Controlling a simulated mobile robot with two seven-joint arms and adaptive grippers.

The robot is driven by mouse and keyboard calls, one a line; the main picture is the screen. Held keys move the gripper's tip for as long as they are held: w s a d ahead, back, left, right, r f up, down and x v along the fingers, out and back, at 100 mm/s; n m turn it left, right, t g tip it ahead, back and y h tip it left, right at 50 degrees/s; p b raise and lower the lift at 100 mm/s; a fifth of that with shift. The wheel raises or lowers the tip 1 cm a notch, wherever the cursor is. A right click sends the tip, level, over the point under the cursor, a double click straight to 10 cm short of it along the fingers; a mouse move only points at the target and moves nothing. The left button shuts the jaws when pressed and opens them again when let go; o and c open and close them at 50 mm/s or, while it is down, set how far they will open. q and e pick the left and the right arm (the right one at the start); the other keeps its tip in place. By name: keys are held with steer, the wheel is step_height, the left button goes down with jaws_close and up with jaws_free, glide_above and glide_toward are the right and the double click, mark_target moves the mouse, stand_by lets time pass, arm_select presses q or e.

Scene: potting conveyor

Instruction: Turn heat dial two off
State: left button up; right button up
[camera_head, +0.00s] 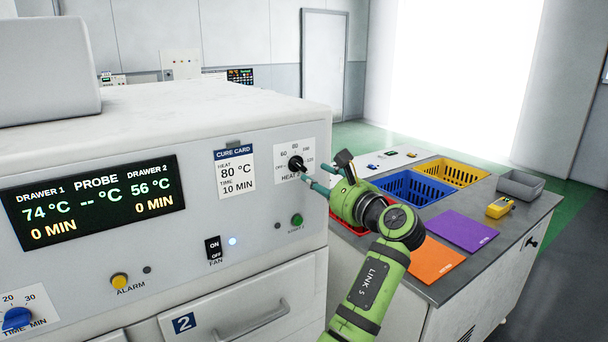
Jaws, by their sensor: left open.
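The heat dial two (296,162) is a black round knob on a white scale plate, on the right part of the white machine's front panel. The plate shows 60, 80 and 100 around its top, and the "HEAT" label under it is partly covered. Where the knob points is too small to tell. My left gripper (316,176) is open and empty. Its teal fingertips are just right of and below the knob, very close to it; I cannot tell whether they touch. My right gripper is not in view.
A display (95,202) reads drawer 1 at 74 °C and drawer 2 at 56 °C. A cure card (236,172) shows heat 80 °C, 10 min. A fan switch (213,249) and green button (297,220) sit below. A side bench holds blue (408,187) and yellow (452,172) baskets.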

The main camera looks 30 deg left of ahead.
mark_target(301, 169)
arm_select(q)
steer(key=p+x, duration=0.2)
steer(key=x, duration=0.4)
steer(key=shift+r, duration=0.1)
steer(key=shift+w+a+p, duration=0.15)
steer(key=shift+a+p, duration=0.15)
steer(key=shift+a, duration=0.05)
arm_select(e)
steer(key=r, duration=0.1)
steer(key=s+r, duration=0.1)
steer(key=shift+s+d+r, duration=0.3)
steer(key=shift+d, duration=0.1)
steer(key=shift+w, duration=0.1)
arm_select(q)
jaws_close()
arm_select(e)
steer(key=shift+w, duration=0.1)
